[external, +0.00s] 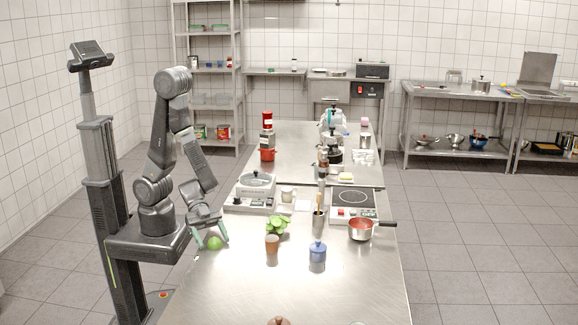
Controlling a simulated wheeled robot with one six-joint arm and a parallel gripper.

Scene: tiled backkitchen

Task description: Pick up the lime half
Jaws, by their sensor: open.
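The lime half (215,242) is a small bright green piece at the left edge of the steel table. My gripper (211,238) points down right at it, with its two pale green fingers spread apart. One finger is to the left of the lime half and the other is to the right and a little higher in the picture. I cannot tell whether either finger touches it. The lime half appears to rest on the tabletop.
A brown cup (272,244), a leafy green plant (277,227) and a blue jar (317,252) stand to the right. A red saucepan (361,230) sits near the right edge. Kitchen appliances stand farther back. The front of the steel table (235,285) is mostly clear.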

